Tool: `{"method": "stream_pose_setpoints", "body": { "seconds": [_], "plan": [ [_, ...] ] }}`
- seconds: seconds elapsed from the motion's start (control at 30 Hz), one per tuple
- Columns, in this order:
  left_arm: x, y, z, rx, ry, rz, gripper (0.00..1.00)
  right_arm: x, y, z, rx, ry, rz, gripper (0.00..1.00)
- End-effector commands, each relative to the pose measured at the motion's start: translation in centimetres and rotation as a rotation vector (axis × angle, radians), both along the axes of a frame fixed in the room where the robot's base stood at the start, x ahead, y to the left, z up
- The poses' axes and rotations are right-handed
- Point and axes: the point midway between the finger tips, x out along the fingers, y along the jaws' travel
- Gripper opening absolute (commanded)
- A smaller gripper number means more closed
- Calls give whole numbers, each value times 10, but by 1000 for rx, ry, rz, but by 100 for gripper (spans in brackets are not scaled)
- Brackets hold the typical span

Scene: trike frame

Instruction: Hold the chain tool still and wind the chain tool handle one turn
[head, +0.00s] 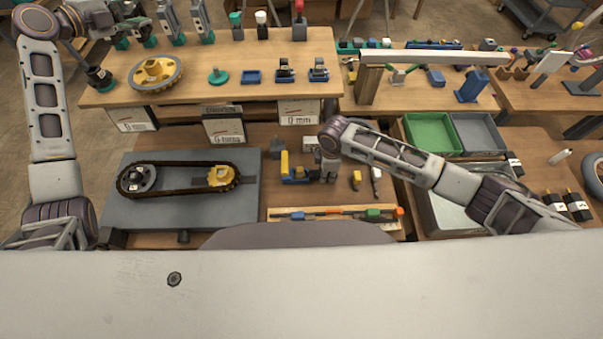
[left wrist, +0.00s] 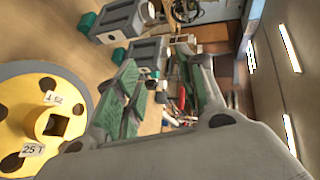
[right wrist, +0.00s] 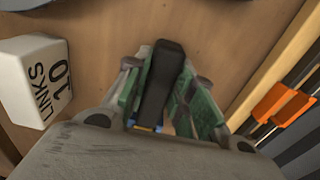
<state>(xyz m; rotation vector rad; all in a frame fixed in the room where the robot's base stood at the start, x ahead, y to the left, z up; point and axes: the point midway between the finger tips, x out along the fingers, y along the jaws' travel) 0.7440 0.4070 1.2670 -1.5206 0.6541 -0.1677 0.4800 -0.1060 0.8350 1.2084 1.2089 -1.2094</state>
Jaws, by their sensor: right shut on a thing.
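The chain tool (head: 291,172), a small yellow and blue piece, sits on the lower bench right of the chain board. My right gripper (head: 328,170) is low, just right of it. In the right wrist view my right gripper (right wrist: 160,88) is shut on a black bar (right wrist: 163,80), apparently the chain tool handle. A little blue and yellow shows beneath it; the fingers hide the rest. My left gripper (left wrist: 157,70) is open and empty in the left wrist view, up near the back shelf and away from the chain tool.
A grey board (head: 210,210) with a chain loop (head: 190,164) around two sprockets lies left. A yellow gear (head: 156,73) sits on the back shelf (head: 220,95). A tray of coloured tools (head: 340,214) lies in front. A white block marked LINKS 10 (right wrist: 35,80) is beside my right gripper.

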Motion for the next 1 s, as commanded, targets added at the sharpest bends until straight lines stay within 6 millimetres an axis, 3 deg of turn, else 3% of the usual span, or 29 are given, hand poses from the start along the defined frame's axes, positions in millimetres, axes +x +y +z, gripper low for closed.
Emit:
{"method": "stream_pose_setpoints", "body": {
  "seconds": [0.1, 0.47, 0.7, 1.0],
  "plan": [
    [-2, -37, -4, 40, 25, -73, 39, 1, 1, 1, 2, -2, 0, 0],
    [-21, -140, -27, 177, 111, -294, 39, 1, 1, 1, 2, -2, 0, 0],
    [-46, -204, -47, 285, 170, -447, 39, 1, 1, 1, 2, -2, 0, 0],
    [-87, -273, -76, 437, 244, -637, 39, 1, 1, 1, 2, -2, 0, 0]
  ]
}}
